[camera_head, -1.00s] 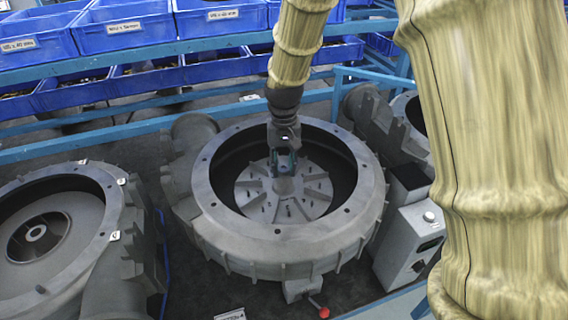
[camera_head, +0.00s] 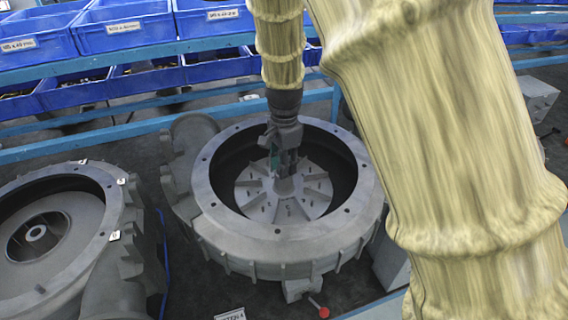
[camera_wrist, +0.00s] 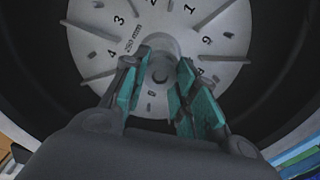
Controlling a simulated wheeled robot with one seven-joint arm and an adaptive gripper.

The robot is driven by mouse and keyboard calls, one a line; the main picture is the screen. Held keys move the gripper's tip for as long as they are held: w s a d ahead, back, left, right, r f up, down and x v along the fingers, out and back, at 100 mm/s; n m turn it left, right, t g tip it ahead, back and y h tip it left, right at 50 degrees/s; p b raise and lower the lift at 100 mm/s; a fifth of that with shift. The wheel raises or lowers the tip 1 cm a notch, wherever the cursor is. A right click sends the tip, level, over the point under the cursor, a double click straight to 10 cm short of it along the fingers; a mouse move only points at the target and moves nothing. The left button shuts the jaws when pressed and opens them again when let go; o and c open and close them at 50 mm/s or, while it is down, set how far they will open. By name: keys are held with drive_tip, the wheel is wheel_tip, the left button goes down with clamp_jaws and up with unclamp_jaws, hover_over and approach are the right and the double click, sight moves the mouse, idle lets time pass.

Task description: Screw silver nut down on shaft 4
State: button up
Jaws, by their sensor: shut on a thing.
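A grey blower housing (camera_head: 225,222) stands open in the middle of the head view. The finned impeller disc (camera_head: 312,198) lies inside it, with a raised hub at its centre. My gripper (camera_head: 284,172) points down into the housing, right at the hub. In the wrist view my gripper (camera_wrist: 163,62) has its teal-padded fingers on either side of the hub's centre. It is shut on the silver nut (camera_wrist: 160,74), which shows as a small grey round part between the fingertips. The shaft and the nut's threads are mostly hidden, so I cannot tell how far down the nut sits.
A second open blower (camera_head: 62,255) stands at the left. Blue bins (camera_head: 122,30) fill a blue rack (camera_head: 125,55) behind. A red-knobbed lever (camera_head: 323,312) sticks out at the housing's front. The housing's wall surrounds my gripper closely.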

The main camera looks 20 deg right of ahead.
drive_tip(key=o, duration=0.8)
